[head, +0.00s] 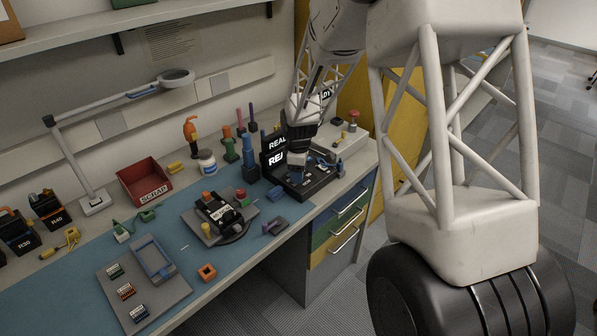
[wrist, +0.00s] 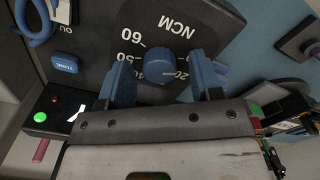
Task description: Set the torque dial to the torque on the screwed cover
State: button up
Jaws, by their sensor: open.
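The torque dial (wrist: 159,69) is a blue round knob on a dark panel (wrist: 95,38) marked NCM, 60, 50 and a partly hidden 20 in the wrist view. A pale line on the knob points right, roughly toward the 20. My gripper (wrist: 163,75) is open, with one blue finger on each side of the dial; contact cannot be told. In the head view my gripper (head: 298,162) is low over the dark panel (head: 304,188) at the bench's right end. A dark device (head: 217,209) with a white label, perhaps the screwed cover, sits mid-bench; its label is unreadable here.
A blue button (wrist: 65,63) and a green button (wrist: 40,117) lie near the dial. A red SCRAP bin (head: 145,182), an orange part (head: 207,271) and a grey tray (head: 142,285) are farther left.

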jog(key=shift+f, duration=0.1)
jog(key=c, duration=0.9)
